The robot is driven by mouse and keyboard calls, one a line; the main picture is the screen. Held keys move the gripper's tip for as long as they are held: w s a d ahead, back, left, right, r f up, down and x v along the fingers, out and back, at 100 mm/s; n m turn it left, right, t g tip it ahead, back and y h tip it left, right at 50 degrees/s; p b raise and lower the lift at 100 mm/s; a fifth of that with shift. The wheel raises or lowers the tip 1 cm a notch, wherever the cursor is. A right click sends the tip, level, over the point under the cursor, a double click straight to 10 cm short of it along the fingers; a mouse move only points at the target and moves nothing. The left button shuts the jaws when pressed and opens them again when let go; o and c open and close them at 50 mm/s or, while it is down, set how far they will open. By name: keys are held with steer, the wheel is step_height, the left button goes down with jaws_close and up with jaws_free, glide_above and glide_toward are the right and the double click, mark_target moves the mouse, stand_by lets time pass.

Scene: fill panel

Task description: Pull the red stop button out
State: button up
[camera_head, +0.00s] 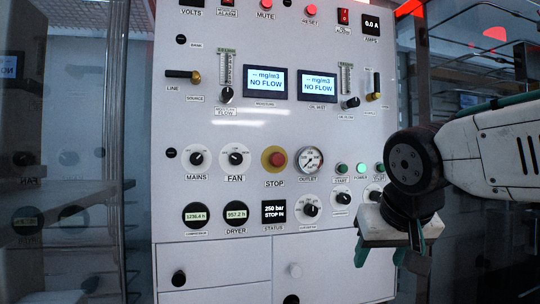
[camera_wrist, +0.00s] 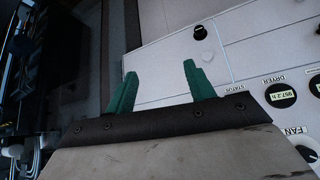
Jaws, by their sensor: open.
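The red stop button (camera_head: 278,159) sits on a yellow round base in the middle of the white panel, above the label STOP. The status display (camera_head: 274,212) below it reads "250 bar STOP IN". My gripper (camera_head: 388,262) is at the lower right of the panel in the head view, below and to the right of the button and apart from it. In the wrist view my gripper (camera_wrist: 158,85) shows two green fingers spread apart with nothing between them. The stop button does not show in the wrist view.
Around the button are the fan knob (camera_head: 236,158), the outlet gauge (camera_head: 309,160), the mains knob (camera_head: 196,158) and green lamps (camera_head: 341,169). My arm covers part of the panel's right side. Drawers with knobs (camera_head: 294,270) lie below. Glass doors flank the panel.

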steer(key=w+a+r+t+y, duration=0.2)
steer(key=w+a+r+t, duration=0.2)
steer(key=w+a+r, duration=0.65)
steer(key=t+y, duration=0.1)
steer(key=t, duration=0.1)
glide_toward(279, 157)
steer(key=w, duration=0.2)
steer(key=x, duration=0.7)
steer(key=shift+a+f, duration=0.2)
steer(key=shift+f, duration=0.15)
